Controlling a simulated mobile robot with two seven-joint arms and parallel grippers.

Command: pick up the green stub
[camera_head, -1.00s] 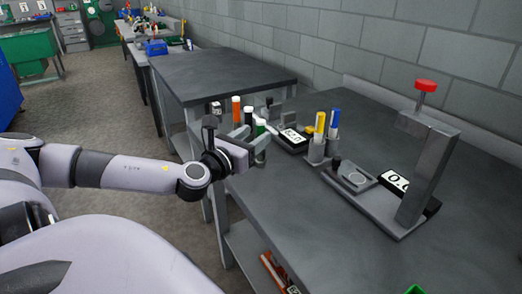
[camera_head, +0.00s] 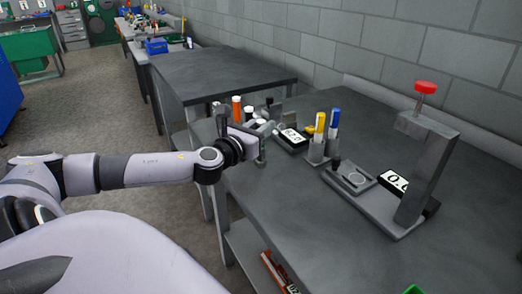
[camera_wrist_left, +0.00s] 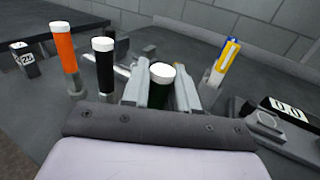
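The green stub (camera_wrist_left: 161,84) is a short, very dark cylinder with a white top. In the left wrist view it stands upright between the two fingers of my left gripper (camera_wrist_left: 161,80). The fingers are spread on either side of it, and I cannot make out firm contact. In the head view my left gripper (camera_head: 264,132) is at the near left edge of the bench, around the stub, whose body is mostly hidden there. My right gripper is not in view.
An orange stub (camera_wrist_left: 64,48) and a black stub (camera_wrist_left: 104,66) stand left of the green one. Blue and yellow markers (camera_head: 333,125) stand in a holder to the right. A press with a red knob (camera_head: 426,87) is farther right. The bench (camera_head: 300,210) is clear in front.

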